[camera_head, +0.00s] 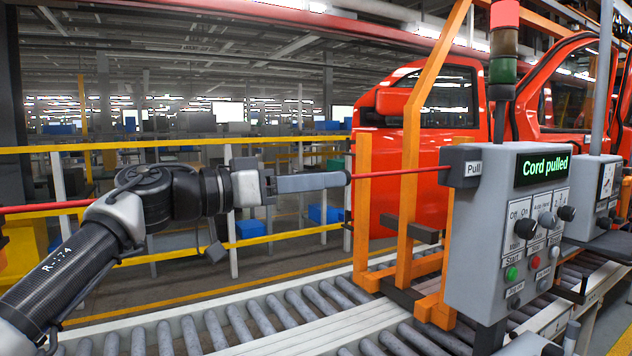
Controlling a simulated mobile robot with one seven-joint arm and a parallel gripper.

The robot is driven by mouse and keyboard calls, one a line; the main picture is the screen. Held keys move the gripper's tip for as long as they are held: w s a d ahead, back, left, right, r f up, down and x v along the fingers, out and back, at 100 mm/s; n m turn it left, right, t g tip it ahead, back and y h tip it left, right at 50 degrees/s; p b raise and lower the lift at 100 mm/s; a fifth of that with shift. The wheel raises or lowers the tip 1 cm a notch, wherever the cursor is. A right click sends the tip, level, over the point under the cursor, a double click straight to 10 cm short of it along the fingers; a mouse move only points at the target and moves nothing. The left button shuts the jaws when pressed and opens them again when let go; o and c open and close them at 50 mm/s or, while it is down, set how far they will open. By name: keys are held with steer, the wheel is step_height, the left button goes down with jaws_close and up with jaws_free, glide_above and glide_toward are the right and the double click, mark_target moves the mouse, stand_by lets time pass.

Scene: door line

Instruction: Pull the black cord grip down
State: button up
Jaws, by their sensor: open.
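My gripper (332,181) reaches in from the left, seen side-on, with its fingers level and pointing right. The red cord (400,173) runs left from the grey control box (500,228), passes behind my arm and shows again at the far left. A small dark piece (348,177), apparently the black cord grip, shows at my fingertips on the cord. The fingers hide most of it, and I cannot tell whether they touch it. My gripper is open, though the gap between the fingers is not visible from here.
Orange posts (405,190) stand just left of the box, close to the cord. A roller conveyor (270,318) runs below. A yellow railing (290,237) and red car bodies (440,150) are behind. A signal tower (503,45) rises above the box.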

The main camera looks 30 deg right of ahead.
jaws_close()
step_height(320, 180, down, 5)
steer(key=b, duration=0.5)
steer(key=shift+r, duration=0.15)
jaws_free()
steer(key=a, duration=1.7)
steer(key=shift+s+a+p, duration=0.25)
steer(key=shift+s+p, duration=0.05)
